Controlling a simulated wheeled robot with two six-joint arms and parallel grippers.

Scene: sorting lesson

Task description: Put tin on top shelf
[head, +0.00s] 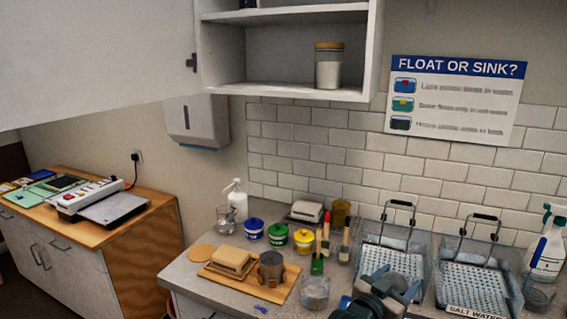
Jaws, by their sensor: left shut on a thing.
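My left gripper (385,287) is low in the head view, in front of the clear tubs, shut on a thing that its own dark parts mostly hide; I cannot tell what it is. A grey metal tin-like cup (271,269) stands on a wooden board on the counter, apart from the gripper. A brass-coloured tin-like container (341,212) stands at the back by the tiles. I cannot tell which is the task's tin. The open wall cupboard (295,92) shows a lower shelf with a lidded jar (329,66) and a higher shelf (285,13), partly cut off. My right gripper is not in view.
The cupboard door (95,60) stands open to the left. Blue (254,228), green (278,234) and yellow (304,240) pots, a clear beaker (315,293) and a pump bottle (237,201) crowd the counter. Wire-handled tubs (476,275) and a spray bottle (547,248) are at right.

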